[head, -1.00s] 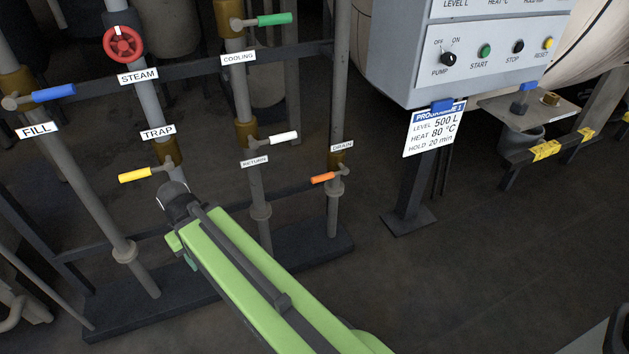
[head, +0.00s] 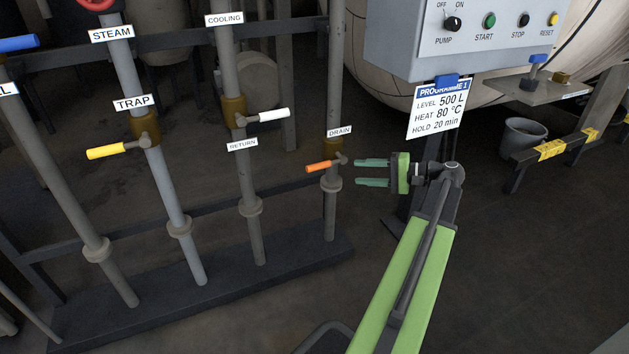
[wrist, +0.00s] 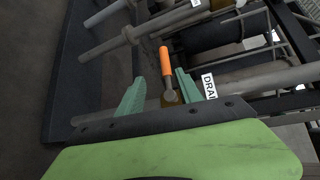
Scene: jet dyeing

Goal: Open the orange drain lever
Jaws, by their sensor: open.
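The orange drain lever (head: 320,167) sits on the rightmost pipe, just below the DRAIN label (head: 339,131). Its handle points left and slightly down in the head view. My gripper (head: 357,172) is to the right of the lever, its two green fingers pointing left toward the lever's pivot. The fingers are open and empty. In the wrist view the orange handle (wrist: 166,62) shows beyond and between the two fingertips (wrist: 159,84). No clear contact with the lever is visible.
The white return lever (head: 273,115) and yellow trap lever (head: 105,152) are on pipes to the left. The grey control box (head: 400,50) and hanging programme card (head: 437,110) are above and behind my gripper. A dark base beam (head: 200,290) runs under the pipes. A bucket (head: 520,138) stands at right.

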